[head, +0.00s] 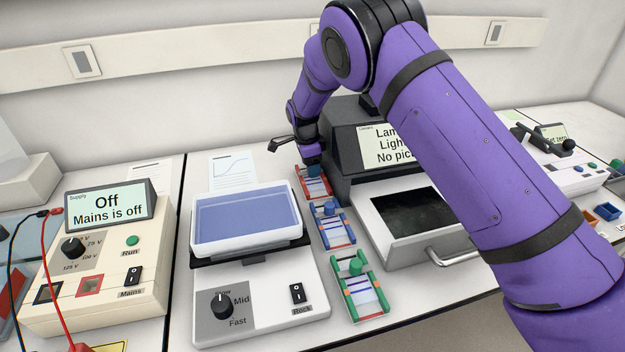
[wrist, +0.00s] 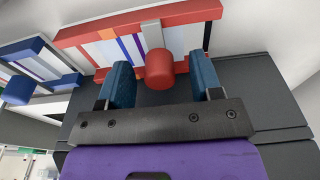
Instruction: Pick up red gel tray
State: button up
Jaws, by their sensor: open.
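The red gel tray (head: 314,184) lies on the bench at the back of a row of three trays, against the dark imager. In the wrist view the red gel tray (wrist: 91,34) shows its red rails, pale striped gel and a red round knob (wrist: 159,69). My gripper (wrist: 160,82) is open, with its blue finger pads on either side of the knob. A gap shows between the knob and each pad. In the head view my gripper (head: 312,162) is over the tray's far end and partly hides it.
A blue gel tray (head: 332,225) and a green gel tray (head: 359,286) lie in front. A rocker with a blue-filled dish (head: 245,215) stands left. The imager (head: 343,139) with its open drawer (head: 370,213) stands close on the right. The wall is behind.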

grip_shut()
jog(key=shift+r, duration=0.1)
